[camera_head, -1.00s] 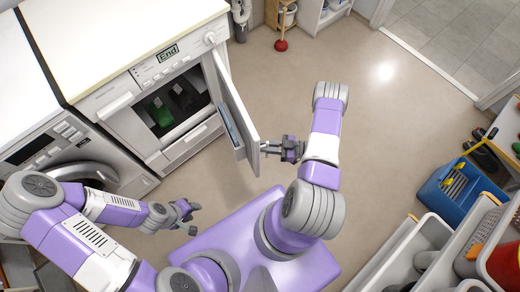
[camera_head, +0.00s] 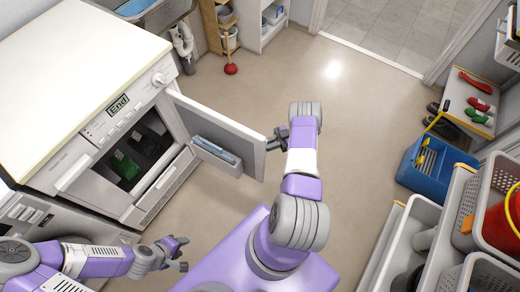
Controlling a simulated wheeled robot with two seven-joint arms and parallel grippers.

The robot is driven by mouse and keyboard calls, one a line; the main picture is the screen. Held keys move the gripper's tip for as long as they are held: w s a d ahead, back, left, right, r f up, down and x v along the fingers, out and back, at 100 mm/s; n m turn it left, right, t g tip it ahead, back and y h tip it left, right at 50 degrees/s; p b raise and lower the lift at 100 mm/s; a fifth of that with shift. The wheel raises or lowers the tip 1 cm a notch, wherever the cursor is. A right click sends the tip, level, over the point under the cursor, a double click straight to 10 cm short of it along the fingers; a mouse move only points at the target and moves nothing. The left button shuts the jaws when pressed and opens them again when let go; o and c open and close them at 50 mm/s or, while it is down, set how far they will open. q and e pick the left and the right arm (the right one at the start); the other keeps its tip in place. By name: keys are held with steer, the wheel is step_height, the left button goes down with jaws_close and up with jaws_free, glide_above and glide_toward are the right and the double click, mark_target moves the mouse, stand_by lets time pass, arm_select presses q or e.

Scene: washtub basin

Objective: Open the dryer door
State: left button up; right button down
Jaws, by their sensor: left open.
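The dryer (camera_head: 105,110) stands at the left with "End" on its display. Its door (camera_head: 217,130) is swung well open to the right, and the inner side with a shelf pocket (camera_head: 216,154) shows. Green and dark items lie inside the dark opening (camera_head: 135,160). My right gripper (camera_head: 272,141) is at the free edge of the door; its fingertips are partly hidden there, so I cannot tell whether it grips. My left gripper (camera_head: 180,254) is open and empty, low in front of the dryer, apart from it.
Grey shelf bins (camera_head: 412,240) and a red bucket (camera_head: 503,222) are at the lower right. A red plunger (camera_head: 231,69) stands at the back. The middle floor is clear.

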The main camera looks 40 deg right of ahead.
arm_select(q)
steer(key=shift+w, duration=0.35)
arm_select(e)
steer(key=shift+w+d+f+g, duration=0.1)
steer(key=shift+w+d+g, duration=0.2)
steer(key=shift+d, duration=0.45)
steer(key=c, duration=1.3)
jaws_free()
